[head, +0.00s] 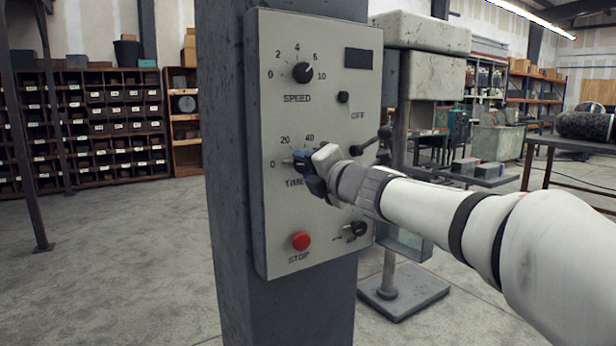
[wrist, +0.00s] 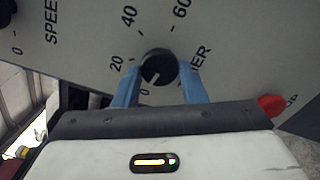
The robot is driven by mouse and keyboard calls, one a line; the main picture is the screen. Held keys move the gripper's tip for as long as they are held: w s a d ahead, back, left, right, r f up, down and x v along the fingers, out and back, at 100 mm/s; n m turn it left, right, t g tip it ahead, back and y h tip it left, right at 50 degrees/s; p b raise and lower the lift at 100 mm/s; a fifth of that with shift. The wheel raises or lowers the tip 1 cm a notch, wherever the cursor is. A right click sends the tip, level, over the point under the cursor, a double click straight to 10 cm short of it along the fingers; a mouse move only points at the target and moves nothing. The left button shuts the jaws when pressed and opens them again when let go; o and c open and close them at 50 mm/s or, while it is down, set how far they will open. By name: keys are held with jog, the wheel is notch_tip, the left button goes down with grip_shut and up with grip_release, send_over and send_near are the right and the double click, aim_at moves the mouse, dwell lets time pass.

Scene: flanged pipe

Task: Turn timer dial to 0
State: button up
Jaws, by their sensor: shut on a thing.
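The timer dial (wrist: 158,65) is a round black knob on the grey control panel (head: 330,105), with printed marks 0, 20, 40 and 60 beside it. In the wrist view its light pointer line points down-left, near the 0 mark; I cannot tell if it is exactly on it. My gripper (wrist: 159,78) has its blue fingers on either side of the dial and is shut on it. In the head view my gripper (head: 305,163) reaches the panel from the right and hides most of the dial.
The speed dial (head: 302,72) sits above, with a dark display (head: 358,58) and a small black knob (head: 343,97) beside it. A red stop button (head: 301,241) and a black switch (head: 357,229) are below. A grey machine (head: 427,75) stands behind, right.

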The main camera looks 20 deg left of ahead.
jog(key=shift+n+b, duration=0.45)
jog(key=shift+n, duration=0.45)
jog(key=o, duration=1)
jog(key=shift+c, duration=0.2)
jog(key=v, duration=0.7)
jog(key=shift+s+d, duration=0.25)
